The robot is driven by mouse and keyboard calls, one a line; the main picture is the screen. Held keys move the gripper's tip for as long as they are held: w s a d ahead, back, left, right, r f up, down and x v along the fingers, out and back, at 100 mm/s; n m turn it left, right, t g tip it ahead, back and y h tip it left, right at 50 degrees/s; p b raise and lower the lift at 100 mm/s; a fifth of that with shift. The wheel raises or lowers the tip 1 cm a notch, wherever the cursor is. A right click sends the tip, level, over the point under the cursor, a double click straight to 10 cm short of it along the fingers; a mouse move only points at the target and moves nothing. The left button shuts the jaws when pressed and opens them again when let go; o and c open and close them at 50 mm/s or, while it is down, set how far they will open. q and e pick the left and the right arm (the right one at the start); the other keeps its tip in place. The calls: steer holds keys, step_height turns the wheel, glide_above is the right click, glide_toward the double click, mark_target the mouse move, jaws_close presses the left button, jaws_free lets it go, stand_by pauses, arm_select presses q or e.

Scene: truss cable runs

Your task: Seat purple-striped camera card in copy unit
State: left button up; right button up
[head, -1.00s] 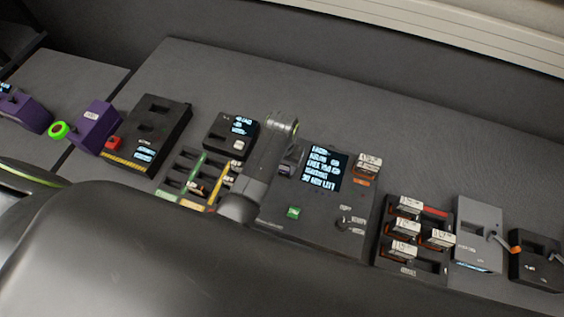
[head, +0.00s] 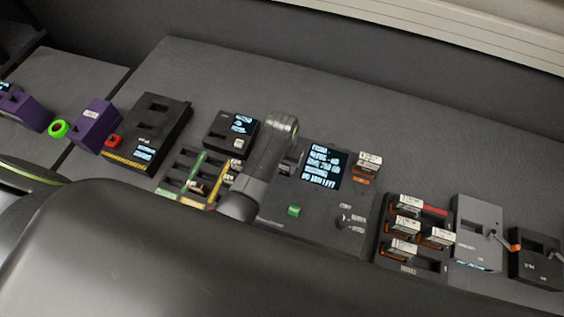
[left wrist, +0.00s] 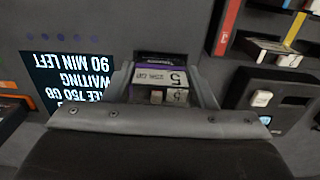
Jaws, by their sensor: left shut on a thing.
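My left gripper (left wrist: 160,76) is shut on the purple-striped camera card (left wrist: 165,77), a pale-labelled card marked 5, seen between its fingers in the left wrist view. In the head view the left gripper (head: 291,160) is over the left side of the copy unit (head: 325,222), a dark box with a lit screen (head: 324,166) and a green button. The card is hidden there by my arm. A dark opening (left wrist: 160,57) lies just beyond the card in the wrist view; I cannot tell how far the card is in it. My right gripper is not in view.
Right of the copy unit is a rack (head: 383,252) holding several orange-edged cards. Another orange card (head: 368,161) stands at the unit's upper right. Left are a slotted tray (head: 172,177) with coloured strips and a small black reader (head: 219,128). The table behind is clear.

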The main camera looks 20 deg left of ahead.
arm_select(q)
steer(key=shift+f, duration=0.35)
stand_by(0.4)
steer(key=o, duration=1.4)
steer(key=shift+r, duration=3.75)
steer(key=shift+s, duration=0.1)
